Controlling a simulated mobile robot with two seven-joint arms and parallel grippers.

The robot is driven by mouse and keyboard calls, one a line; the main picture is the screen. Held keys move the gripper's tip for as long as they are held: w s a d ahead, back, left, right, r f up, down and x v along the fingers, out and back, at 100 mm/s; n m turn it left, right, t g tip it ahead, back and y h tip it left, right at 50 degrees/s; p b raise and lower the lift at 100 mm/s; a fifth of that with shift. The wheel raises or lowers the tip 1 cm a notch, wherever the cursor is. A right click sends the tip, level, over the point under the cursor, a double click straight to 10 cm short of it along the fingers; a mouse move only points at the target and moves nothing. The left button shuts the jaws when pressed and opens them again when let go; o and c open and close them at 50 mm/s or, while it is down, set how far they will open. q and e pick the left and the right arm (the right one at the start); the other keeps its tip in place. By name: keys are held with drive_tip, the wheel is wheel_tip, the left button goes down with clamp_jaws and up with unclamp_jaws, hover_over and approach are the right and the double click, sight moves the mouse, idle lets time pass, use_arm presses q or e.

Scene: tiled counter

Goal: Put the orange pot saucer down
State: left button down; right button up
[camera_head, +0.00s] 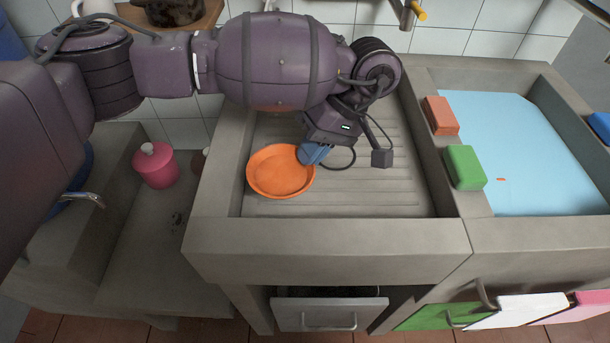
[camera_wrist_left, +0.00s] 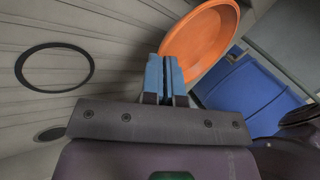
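The orange pot saucer (camera_head: 280,171) is in the ribbed drainboard basin (camera_head: 345,210), open side up. I cannot tell whether its underside touches the ribbed surface. My left gripper (camera_head: 310,156) reaches in from above. Its blue fingers are at the saucer's right rim. In the left wrist view the blue fingers (camera_wrist_left: 165,73) are close together with the rim of the orange saucer (camera_wrist_left: 203,42) running in at their tips, so they appear shut on it. My right gripper is in neither view.
A pink lidded pot (camera_head: 156,168) stands in the lower area at left. A green sponge (camera_head: 464,167) and an orange block (camera_head: 440,116) lie on the divider beside the light-blue basin (camera_head: 525,150) at right. The drainboard's front and right are clear.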

sight(310, 186)
use_arm(q)
drive_tip(key=shift+f, duration=1.45)
wheel_tip(310, 186, down, 4)
drive_tip(key=shift+r+b, duration=0.15)
drive_tip(key=shift+b, duration=0.55)
drive_tip(key=shift+f, duration=0.3)
drive_tip(key=shift+r, duration=0.1)
drive_tip(key=c, duration=1.6)
unclamp_jaws()
drive_tip(key=shift+r, duration=0.1)
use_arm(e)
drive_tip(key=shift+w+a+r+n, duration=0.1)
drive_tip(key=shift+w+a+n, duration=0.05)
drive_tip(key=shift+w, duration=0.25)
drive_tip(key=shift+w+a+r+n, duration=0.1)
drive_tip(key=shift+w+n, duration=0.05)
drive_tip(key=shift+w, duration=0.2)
